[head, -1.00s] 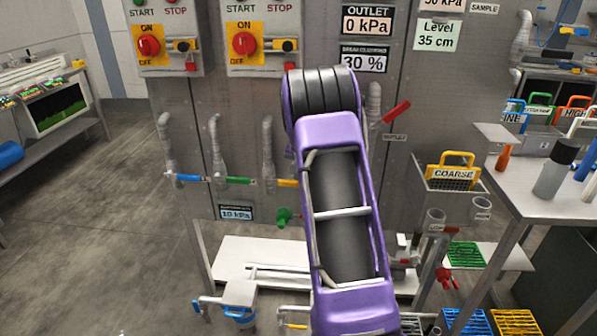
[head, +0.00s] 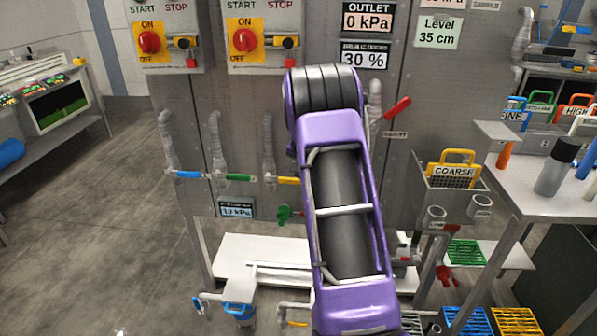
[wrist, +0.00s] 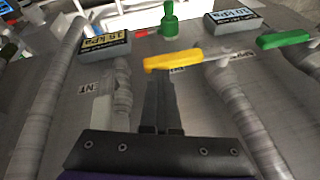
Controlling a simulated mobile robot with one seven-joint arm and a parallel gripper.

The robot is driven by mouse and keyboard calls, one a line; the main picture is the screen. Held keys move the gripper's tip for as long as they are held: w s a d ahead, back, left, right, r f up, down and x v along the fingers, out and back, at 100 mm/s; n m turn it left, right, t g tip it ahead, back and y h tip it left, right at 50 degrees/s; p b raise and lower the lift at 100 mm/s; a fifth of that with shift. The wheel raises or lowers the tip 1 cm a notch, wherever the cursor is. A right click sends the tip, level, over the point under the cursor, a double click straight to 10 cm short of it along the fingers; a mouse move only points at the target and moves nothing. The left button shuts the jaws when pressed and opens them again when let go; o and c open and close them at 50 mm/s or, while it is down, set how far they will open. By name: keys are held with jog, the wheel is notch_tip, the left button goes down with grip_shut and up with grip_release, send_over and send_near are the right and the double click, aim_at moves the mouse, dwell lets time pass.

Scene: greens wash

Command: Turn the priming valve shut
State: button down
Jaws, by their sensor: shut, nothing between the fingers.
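A yellow lever handle (head: 289,181) lies level on the pipe panel in the head view, its right end hidden by my arm. In the wrist view the yellow handle (wrist: 172,60) lies crosswise just beyond my fingertips. My gripper (wrist: 160,82) is shut and empty, its tips close under the handle; I cannot tell whether they touch. My gripper is hidden behind my arm in the head view. A green lever handle (wrist: 284,39) and a green knob valve (wrist: 168,20) are farther off. No readable label shows which one is the priming valve.
Ribbed grey pipes (wrist: 238,92) stand beside my gripper, with small gauge displays (wrist: 104,44) beyond. In the head view a blue handle (head: 187,174) and a red lever (head: 397,108) are on the panel. A side table (head: 540,195) stands right. Floor at left is clear.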

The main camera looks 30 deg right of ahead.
jog(key=s+d+r+p, duration=0.2)
jog(key=s+d+r, duration=0.2)
jog(key=s+r, duration=0.3)
jog(key=shift+s+d+r, duration=0.25)
jog(key=shift+s+r, duration=0.1)
jog(key=shift+r, duration=0.4)
